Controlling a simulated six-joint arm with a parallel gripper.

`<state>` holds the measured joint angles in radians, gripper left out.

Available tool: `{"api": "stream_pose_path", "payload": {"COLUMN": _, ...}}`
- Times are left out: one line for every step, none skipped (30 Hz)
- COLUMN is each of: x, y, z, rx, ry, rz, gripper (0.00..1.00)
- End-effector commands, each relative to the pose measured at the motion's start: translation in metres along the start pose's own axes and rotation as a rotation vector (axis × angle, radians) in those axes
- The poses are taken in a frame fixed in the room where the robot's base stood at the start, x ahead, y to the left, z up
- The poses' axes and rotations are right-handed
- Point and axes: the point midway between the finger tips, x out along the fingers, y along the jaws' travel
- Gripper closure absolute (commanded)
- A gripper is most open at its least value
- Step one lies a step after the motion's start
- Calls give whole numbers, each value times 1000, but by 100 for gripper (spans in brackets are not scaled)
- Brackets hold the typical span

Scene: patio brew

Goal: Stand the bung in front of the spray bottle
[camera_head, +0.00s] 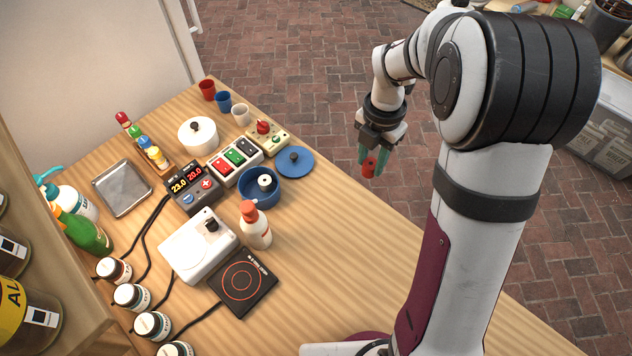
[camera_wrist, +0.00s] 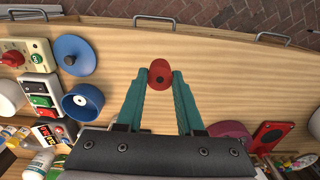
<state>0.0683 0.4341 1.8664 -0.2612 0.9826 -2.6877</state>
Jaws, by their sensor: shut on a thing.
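My gripper (camera_head: 373,161) is shut on a small red bung (camera_head: 369,171) and holds it up in the air, clear of the table. The spray bottle (camera_head: 75,201), white with a teal trigger top, stands at the far left of the table, far from my gripper. A green bottle (camera_head: 86,236) stands close in front of it and covers part of it.
A metal tray (camera_head: 121,188) lies right of the spray bottle. Several white jars (camera_head: 131,297) line the left edge. A red-capped bottle (camera_head: 257,228), a hot plate (camera_head: 243,282), a white device (camera_head: 190,255) and a blue bowl (camera_head: 259,194) fill the middle. The table's right part is bare.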

Motion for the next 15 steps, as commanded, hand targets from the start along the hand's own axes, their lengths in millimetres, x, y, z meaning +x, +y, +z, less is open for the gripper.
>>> {"api": "stream_pose_path", "payload": {"x": 3, "y": -2, "z": 1, "rx": 2, "ry": 1, "rz": -1, "gripper": 100}}
{"api": "stream_pose_path", "payload": {"x": 6, "y": 1, "z": 0, "rx": -1, "ry": 1, "rz": -1, "gripper": 100}}
{"api": "stream_pose_path", "payload": {"x": 11, "y": 9, "z": -3, "rx": -3, "ry": 2, "rz": -2, "gripper": 100}}
{"api": "stream_pose_path", "payload": {"x": 17, "y": 16, "z": -7, "rx": -6, "ry": 2, "rz": -2, "gripper": 100}}
{"api": "stream_pose_path", "payload": {"x": 23, "y": 26, "z": -11, "rx": -7, "ry": 2, "rz": -2, "gripper": 100}}
{"api": "stream_pose_path", "payload": {"x": 31, "y": 38, "z": -17, "rx": -7, "ry": 3, "rz": -3, "gripper": 100}}
{"api": "stream_pose_path", "payload": {"x": 36, "y": 47, "z": -20, "rx": -7, "ry": 2, "rz": -2, "gripper": 100}}
{"api": "stream_pose_path", "payload": {"x": 42, "y": 55, "z": -24, "rx": -5, "ry": 3, "rz": -3, "gripper": 100}}
{"api": "stream_pose_path", "payload": {"x": 49, "y": 66, "z": -29, "rx": -4, "ry": 2, "rz": -2, "gripper": 100}}
{"api": "stream_pose_path", "payload": {"x": 54, "y": 73, "z": -32, "rx": -5, "ry": 1, "rz": -2, "gripper": 100}}
{"api": "stream_pose_path", "payload": {"x": 58, "y": 79, "z": -35, "rx": -4, "ry": 1, "rz": -1, "gripper": 100}}
{"api": "stream_pose_path", "payload": {"x": 62, "y": 86, "z": -38, "rx": -3, "ry": 0, "rz": -1, "gripper": 100}}
{"api": "stream_pose_path", "payload": {"x": 65, "y": 91, "z": -39, "rx": -2, "ry": 0, "rz": -1, "gripper": 100}}
{"api": "stream_pose_path", "payload": {"x": 67, "y": 94, "z": -41, "rx": -2, "ry": 0, "rz": -1, "gripper": 100}}
{"api": "stream_pose_path", "payload": {"x": 70, "y": 97, "z": -42, "rx": 0, "ry": 0, "rz": -1, "gripper": 100}}
